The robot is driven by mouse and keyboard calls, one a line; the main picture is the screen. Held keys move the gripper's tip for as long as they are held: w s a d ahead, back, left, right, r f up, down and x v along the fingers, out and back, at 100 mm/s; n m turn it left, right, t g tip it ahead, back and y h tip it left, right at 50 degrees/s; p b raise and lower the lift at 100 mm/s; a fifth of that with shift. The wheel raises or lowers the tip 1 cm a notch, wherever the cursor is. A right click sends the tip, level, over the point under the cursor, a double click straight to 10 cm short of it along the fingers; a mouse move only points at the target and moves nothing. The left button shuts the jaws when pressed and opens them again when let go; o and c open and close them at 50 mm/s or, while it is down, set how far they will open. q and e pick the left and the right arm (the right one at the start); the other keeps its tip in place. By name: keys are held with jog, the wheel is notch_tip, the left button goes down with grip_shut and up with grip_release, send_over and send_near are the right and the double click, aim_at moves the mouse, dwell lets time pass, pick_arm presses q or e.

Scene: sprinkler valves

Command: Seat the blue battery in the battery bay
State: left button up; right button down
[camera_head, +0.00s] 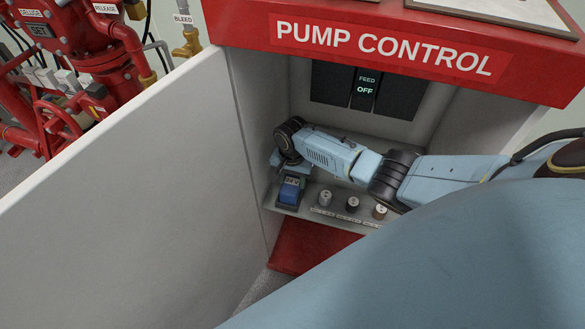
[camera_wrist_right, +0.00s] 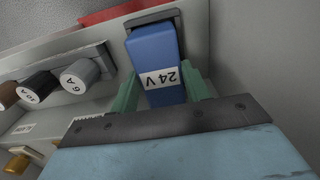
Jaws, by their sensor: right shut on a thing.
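The blue battery (camera_head: 290,189), with a white 24V label, is at the left end of the shelf inside the pump control cabinet. It also shows large in the wrist view (camera_wrist_right: 155,55). My right gripper (camera_head: 285,166) reaches in from the right, and its green fingers (camera_wrist_right: 162,88) are shut on the battery's two sides. The battery's far end meets the dark battery bay (camera_wrist_right: 151,19); how deep it sits in the bay is hidden. My left gripper is not in view.
Several round fuses stand beside the bay, including a grey 6 A one (camera_wrist_right: 80,76); they also show along the shelf (camera_head: 352,203). The open white cabinet door (camera_head: 130,210) stands left. The FEED display (camera_head: 366,89) reads OFF. The cabinet side wall is close beside the battery.

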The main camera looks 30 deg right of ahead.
jog(key=shift+w+f, duration=0.1)
jog(key=shift+f, duration=0.35)
jog(key=c, duration=0.8)
grip_release()
jog(key=shift+o, duration=0.9)
jog(key=shift+s+f, duration=0.2)
jog(key=shift+b, duration=0.3)
